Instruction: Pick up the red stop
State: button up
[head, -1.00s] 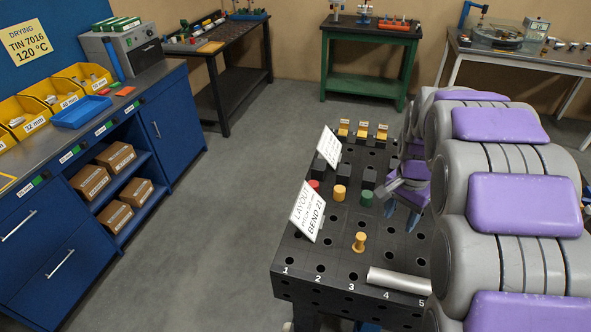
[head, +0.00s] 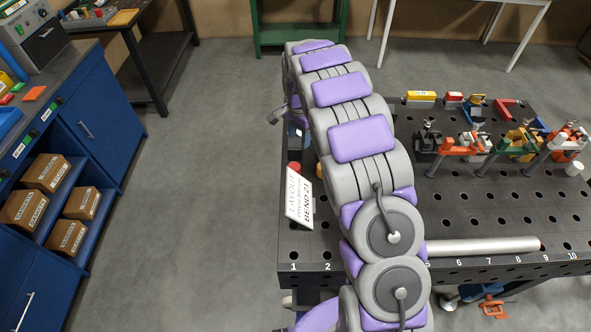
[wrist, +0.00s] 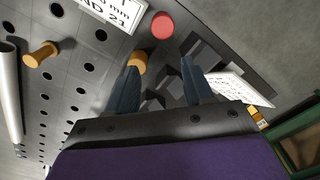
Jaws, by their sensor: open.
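The red stop (head: 294,167) stands on the dark perforated table near its left edge, just behind the layout card. In the wrist view the red stop (wrist: 163,25) shows as a round red top, ahead of the fingertips and roughly between their lines. My gripper (wrist: 160,64) is open and empty, its two blue-grey fingers apart and clear of the red stop. An orange stop (wrist: 137,61) lies partly behind the left finger. In the head view my arm hides most of the gripper.
The layout card (head: 299,196) stands close to the red stop. Another orange stop (wrist: 40,53) and a silver tube (wrist: 9,100) are at left in the wrist view. Dark blocks and a second white card (wrist: 240,87) are at right. Several clamps (head: 470,143) stand on the table's right side.

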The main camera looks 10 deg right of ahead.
send_near(294, 166)
jog(key=shift+a+f+b, duration=0.35)
jog(key=shift+a+f, duration=0.15)
jog(key=shift+a, duration=0.2)
jog(key=d+f, duration=0.2)
jog(key=f, duration=0.1)
jog(key=d+f, duration=0.1)
jog(key=shift+f+b, duration=0.3)
jog(key=a+f, duration=0.1)
jog(key=f, duration=0.2)
jog(key=a+f+b, duration=0.1)
jog(key=shift+s+a+f, duration=0.15)
jog(key=shift+a+f, duration=0.05)
jog(key=shift+a, duration=0.1)
jog(key=shift+s+f, duration=0.1)
jog(key=shift+d+f, duration=0.2)
jog(key=shift+d, duration=0.25)
jog(key=shift+w+d+f, duration=0.15)
jog(key=shift+w, duration=0.1)
jog(key=shift+c, duration=0.5)
jog(key=shift+r, duration=0.2)
jog(key=c, duration=0.3)
jog(key=shift+a, duration=0.3)
jog(key=shift+c, duration=1.4)
jog(key=shift+r, duration=0.1)
grip_shut()
jog(key=shift+d, duration=0.15)
